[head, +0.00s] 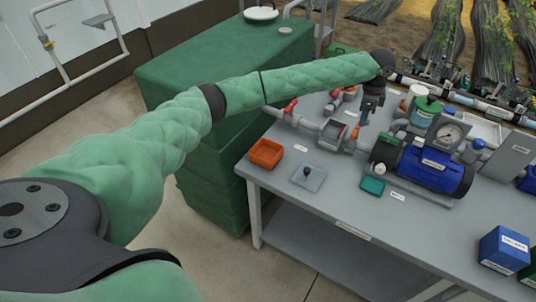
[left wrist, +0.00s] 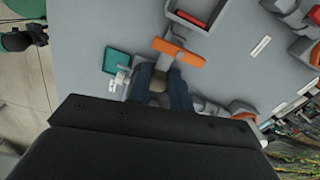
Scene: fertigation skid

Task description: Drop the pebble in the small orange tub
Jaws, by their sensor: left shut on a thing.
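The small orange tub (head: 266,153) stands at the near left corner of the grey bench. It looks empty. My left gripper (head: 368,110) is over the pipework behind the blue pump, to the right of the tub and well apart from it. In the left wrist view its two fingers (left wrist: 160,88) are shut on a small brownish-grey thing, which looks like the pebble (left wrist: 158,86). Most of the pebble is hidden by the fingers, and I cannot make it out in the head view.
The blue pump (head: 425,165), pipes and an orange valve handle (left wrist: 178,52) crowd the area around the left gripper. Green crates (head: 205,130) stand left of the bench.

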